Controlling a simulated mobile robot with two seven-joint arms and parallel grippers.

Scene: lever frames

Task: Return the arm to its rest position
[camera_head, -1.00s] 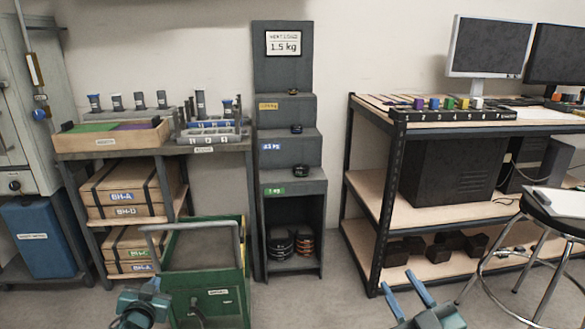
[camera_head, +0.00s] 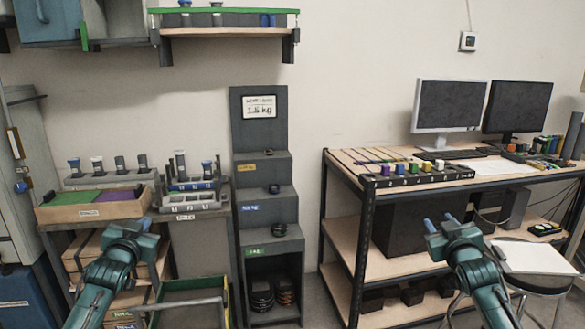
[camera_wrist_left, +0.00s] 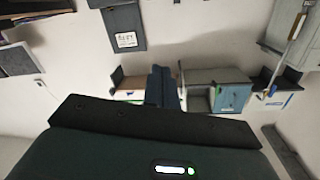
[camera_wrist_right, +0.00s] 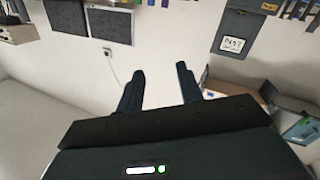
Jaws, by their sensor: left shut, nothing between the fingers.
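My left gripper (camera_head: 134,224) is raised at the left in the head view, in front of the wooden bin and the shelf of boxes. In the left wrist view its fingers (camera_wrist_left: 162,86) are together with nothing held. My right gripper (camera_head: 443,224) is raised at the right, in front of the workbench. In the right wrist view its two fingers (camera_wrist_right: 160,88) stand well apart with only wall showing between them. Both hands appear clear of the furniture, though their exact distance from it cannot be told.
A dark stepped stand (camera_head: 265,206) with a "1.5 kg" sign stands in the middle. A workbench (camera_head: 345,172) with monitors is at the right, a stool (camera_head: 535,257) before it. A green-edged cart (camera_head: 190,288) stands low at left. A wall shelf (camera_head: 225,32) hangs above.

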